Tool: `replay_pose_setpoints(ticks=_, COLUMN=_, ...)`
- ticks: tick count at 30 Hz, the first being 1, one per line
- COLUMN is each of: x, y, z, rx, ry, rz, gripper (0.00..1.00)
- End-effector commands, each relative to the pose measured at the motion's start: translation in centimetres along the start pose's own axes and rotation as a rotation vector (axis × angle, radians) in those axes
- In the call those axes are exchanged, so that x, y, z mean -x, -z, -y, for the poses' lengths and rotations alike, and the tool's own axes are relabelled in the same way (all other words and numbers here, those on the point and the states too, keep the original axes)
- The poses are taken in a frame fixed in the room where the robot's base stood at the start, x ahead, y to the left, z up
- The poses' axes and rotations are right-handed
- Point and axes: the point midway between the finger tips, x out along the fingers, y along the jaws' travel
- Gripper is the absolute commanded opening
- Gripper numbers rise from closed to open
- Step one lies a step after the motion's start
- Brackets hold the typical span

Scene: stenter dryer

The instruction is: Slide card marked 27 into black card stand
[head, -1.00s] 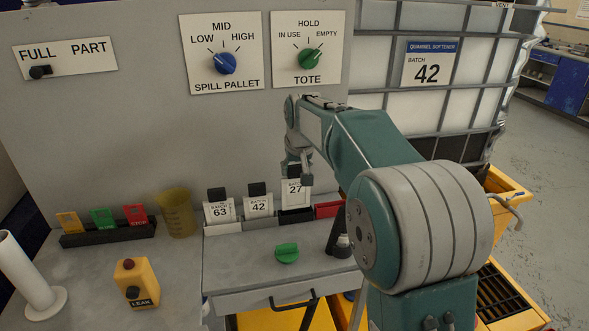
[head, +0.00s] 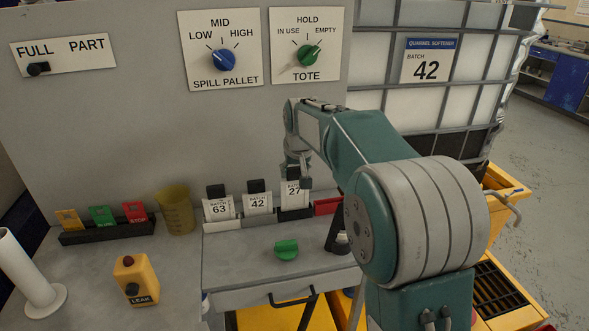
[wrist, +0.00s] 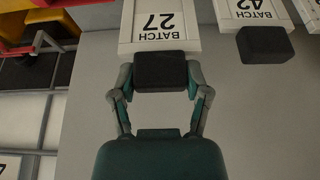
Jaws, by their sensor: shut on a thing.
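The white card marked 27 (head: 294,198) is upright in the head view, with its lower edge at the black card stand (head: 296,215). I cannot tell how deep it sits in the slot. My gripper (head: 296,181) is above the stand, shut on the card's black grip block. In the wrist view my gripper (wrist: 160,75) has one finger on each side of the block (wrist: 160,71), and the card (wrist: 158,28) appears upside down beyond it. The stand's slot is hidden by the card.
Cards marked 42 (head: 257,203) and 63 (head: 219,208) stand in holders to the left. A red stand (head: 328,206) is close on the right. A green knob (head: 286,249) lies in front. The panel (head: 150,130) rises behind.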

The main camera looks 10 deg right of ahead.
Motion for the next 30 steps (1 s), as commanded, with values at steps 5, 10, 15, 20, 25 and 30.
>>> replay_pose_setpoints(ticks=5, x=-0.4, y=-0.2, z=0.0, rx=0.0, ry=0.0, rz=0.001, gripper=0.14)
replay_pose_setpoints(ticks=10, x=-0.7, y=-0.3, z=0.0, rx=0.0, ry=0.0, rz=0.001, gripper=0.14)
replay_pose_setpoints(ticks=15, x=-1.0, y=-0.4, z=0.0, rx=0.0, ry=0.0, rz=0.0, gripper=0.14)
replay_pose_setpoints(ticks=20, x=-1.3, y=-0.6, z=0.0, rx=0.0, ry=0.0, rz=0.0, gripper=0.14)
replay_pose_setpoints(ticks=25, x=-1.7, y=-0.8, z=0.0, rx=0.0, ry=0.0, rz=0.001, gripper=0.14)
replay_pose_setpoints(ticks=30, x=-2.0, y=-0.9, z=0.0, rx=0.0, ry=0.0, rz=0.001, gripper=0.14)
